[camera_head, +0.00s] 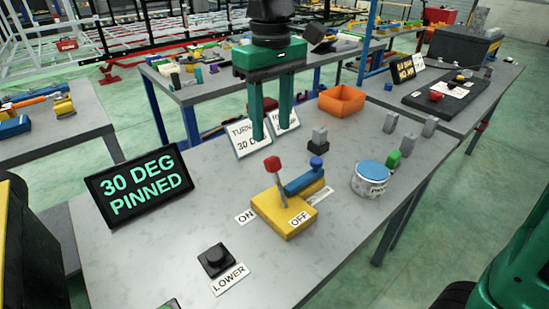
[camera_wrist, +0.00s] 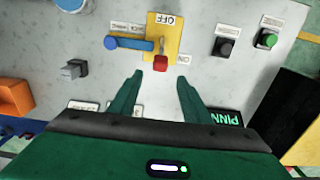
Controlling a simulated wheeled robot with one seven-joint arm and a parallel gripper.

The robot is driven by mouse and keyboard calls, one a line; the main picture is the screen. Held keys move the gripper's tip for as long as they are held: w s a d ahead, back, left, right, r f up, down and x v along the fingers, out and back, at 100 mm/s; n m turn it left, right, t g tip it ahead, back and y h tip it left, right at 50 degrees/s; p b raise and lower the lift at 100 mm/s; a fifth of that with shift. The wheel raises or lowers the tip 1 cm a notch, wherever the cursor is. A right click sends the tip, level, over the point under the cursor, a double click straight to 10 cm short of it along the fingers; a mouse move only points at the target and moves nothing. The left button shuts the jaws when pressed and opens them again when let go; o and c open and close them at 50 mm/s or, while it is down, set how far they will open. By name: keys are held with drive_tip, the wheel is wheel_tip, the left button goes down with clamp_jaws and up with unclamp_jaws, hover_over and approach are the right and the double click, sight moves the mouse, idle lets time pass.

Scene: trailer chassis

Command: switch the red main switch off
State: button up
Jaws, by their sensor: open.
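The main switch is a yellow block (camera_head: 284,216) on the grey table, with a lever topped by a red knob (camera_head: 273,164). An ON label (camera_head: 245,216) lies at its left and an OFF label (camera_head: 299,219) is on its right side. The lever leans to the ON side. In the wrist view the red knob (camera_wrist: 161,63) is just past the fingertips, and OFF (camera_wrist: 168,18) is at the block's far end. My gripper (camera_head: 270,137) is open and empty, fingers pointing down, behind and above the switch. It also shows in the wrist view (camera_wrist: 160,77), apart from the knob.
A blue handle (camera_head: 304,182) sits close beside the lever. A black button (camera_head: 216,259) labelled LOWER, a sign reading 30 DEG PINNED (camera_head: 139,185), a blue-lidded tin (camera_head: 370,178) and an orange bin (camera_head: 341,100) stand around. Label cards (camera_head: 249,136) stand behind the fingers.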

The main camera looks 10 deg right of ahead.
sight(273, 158)
wheel_tip(273, 158, down, 10)
drive_tip(key=shift+d+r, duration=0.1)
idle(0.4)
clamp_jaws()
